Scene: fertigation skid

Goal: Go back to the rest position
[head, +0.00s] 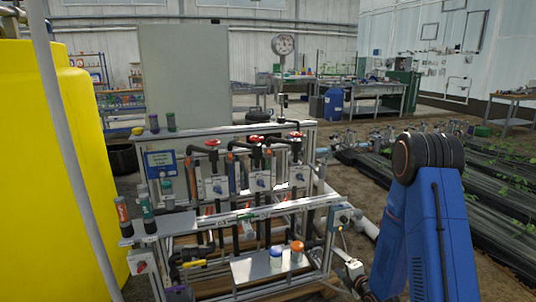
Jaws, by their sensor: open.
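My blue arm (428,235) with its dark joint stands at the right of the head view, bent at the top and running down out of the picture. My gripper does not show in this view. The fertigation skid (272,218) stands left of the arm, with a grey frame, black pipes and red-handled valves (254,139). A small grey shelf (262,268) at its front bears a white-and-blue container (276,257) and an orange-topped one (297,251).
A large yellow tank (60,170) fills the left side. A round gauge (282,45) rises behind the skid. Dark planting rows (490,205) lie at the right. A grey metal fitting (352,270) sits close to my arm. Workbenches (375,90) stand at the back.

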